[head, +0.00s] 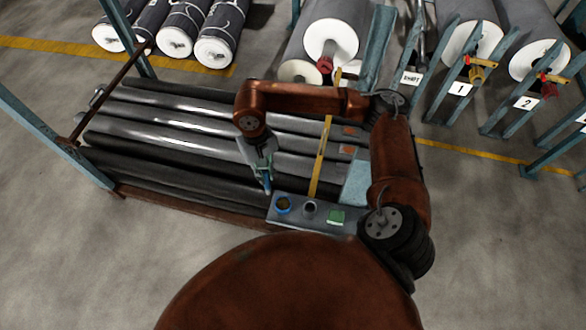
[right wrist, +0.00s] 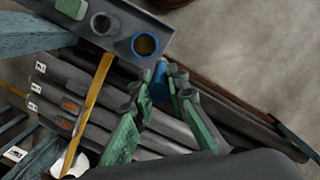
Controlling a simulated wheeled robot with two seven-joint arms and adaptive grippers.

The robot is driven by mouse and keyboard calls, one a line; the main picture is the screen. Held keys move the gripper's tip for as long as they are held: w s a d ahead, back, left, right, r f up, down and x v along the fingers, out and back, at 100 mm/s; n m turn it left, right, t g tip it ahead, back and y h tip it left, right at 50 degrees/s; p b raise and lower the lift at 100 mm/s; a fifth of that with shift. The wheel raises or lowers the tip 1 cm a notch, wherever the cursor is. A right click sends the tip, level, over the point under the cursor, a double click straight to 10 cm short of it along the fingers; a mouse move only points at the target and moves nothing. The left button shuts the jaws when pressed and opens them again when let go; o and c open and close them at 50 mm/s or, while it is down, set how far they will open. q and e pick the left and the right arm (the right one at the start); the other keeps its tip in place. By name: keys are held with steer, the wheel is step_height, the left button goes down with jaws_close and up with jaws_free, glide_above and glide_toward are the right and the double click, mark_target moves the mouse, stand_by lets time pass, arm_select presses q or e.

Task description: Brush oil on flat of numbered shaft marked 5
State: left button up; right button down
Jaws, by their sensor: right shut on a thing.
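My right gripper (head: 264,172) is shut on a slim blue thing (head: 268,187), which looks like the brush. In the right wrist view the gripper (right wrist: 158,88) has the blue thing (right wrist: 159,78) between its fingertips; no bristles can be made out. It hangs over the dark shafts (head: 180,124), just left of a grey tray (head: 272,215) with a blue-rimmed cup of brownish liquid (right wrist: 145,45). Several shafts lie side by side. Small white number tags (right wrist: 36,87) and orange patches (right wrist: 67,124) mark some ends; the numbers are too small to read. My left gripper is not in view.
The tray also holds a grey cup (head: 310,209) and a green block (head: 337,216). A yellow bar (head: 321,160) crosses the shafts. A blue-green post (head: 50,120) stands at the left. Large rolls in racks (head: 470,50) fill the back right.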

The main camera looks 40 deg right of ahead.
arm_select(q)
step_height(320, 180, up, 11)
steer(key=p, duration=1)
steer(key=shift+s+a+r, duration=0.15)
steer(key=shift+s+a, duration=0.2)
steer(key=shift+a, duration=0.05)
arm_select(e)
steer(key=s+d+f+m+t, duration=0.1)
steer(key=s+f+m, duration=0.1)
steer(key=m, duration=1)
steer(key=s+d+f+m+t, duration=0.1)
steer(key=f+m, duration=0.3)
steer(key=m, duration=0.8)
steer(key=shift+s+d+f+m+y, duration=0.3)
steer(key=shift+s+d+y, duration=0.15)
steer(key=shift+d, duration=0.15)
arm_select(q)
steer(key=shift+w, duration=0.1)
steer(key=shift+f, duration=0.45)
arm_select(e)
steer(key=shift+f, duration=0.5)
arm_select(q)
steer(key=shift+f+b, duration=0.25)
steer(key=shift+b, duration=0.2)
arm_select(e)
steer(key=shift+s, duration=0.1)
